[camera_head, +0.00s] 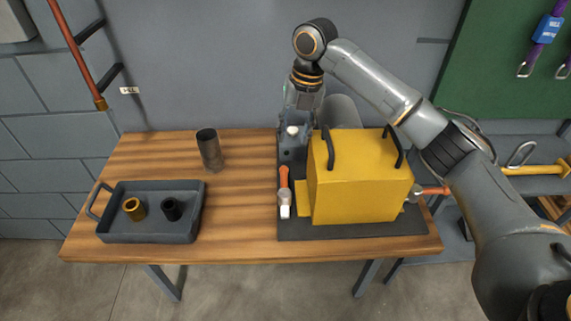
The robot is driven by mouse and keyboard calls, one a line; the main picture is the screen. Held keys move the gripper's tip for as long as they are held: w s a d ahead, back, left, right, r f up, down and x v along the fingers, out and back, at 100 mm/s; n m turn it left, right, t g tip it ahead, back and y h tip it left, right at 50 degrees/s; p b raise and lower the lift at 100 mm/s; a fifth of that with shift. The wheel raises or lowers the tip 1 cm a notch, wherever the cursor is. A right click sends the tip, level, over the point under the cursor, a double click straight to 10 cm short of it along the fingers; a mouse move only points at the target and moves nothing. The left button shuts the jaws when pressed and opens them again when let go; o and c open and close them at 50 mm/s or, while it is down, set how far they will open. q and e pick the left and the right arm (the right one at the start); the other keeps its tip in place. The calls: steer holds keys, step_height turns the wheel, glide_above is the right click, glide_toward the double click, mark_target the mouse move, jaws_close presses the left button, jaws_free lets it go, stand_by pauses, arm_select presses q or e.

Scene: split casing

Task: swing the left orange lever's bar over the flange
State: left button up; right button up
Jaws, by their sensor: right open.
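The yellow casing (360,185) stands on a dark base plate (340,231) at the right of the table, with two dark handles on top. The left orange lever (284,178) is beside the casing's left side, with a pale metal end toward the front. A low yellow flange (303,203) sticks out between this lever and the casing. My right gripper (293,150) points down at the casing's back left corner, behind the lever and apart from it. It is open; its fingertips are hard to make out. My left gripper is not in view.
A grey tray (150,229) with a brass ring (133,209) and a dark ring (172,209) stands at left. A metal cylinder (210,150) stands behind it. The table's middle is clear.

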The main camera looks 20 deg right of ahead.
glide_toward(285, 175)
steer(key=f, duration=0.2)
steer(key=f+p, duration=0.1)
steer(key=f, duration=0.2)
steer(key=a+f, duration=0.1)
steer(key=f, duration=0.1)
steer(key=shift+w+a+f, duration=0.15)
steer(key=shift+f, duration=0.55)
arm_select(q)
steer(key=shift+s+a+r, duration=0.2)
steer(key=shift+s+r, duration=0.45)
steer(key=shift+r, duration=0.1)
arm_select(e)
jaws_close()
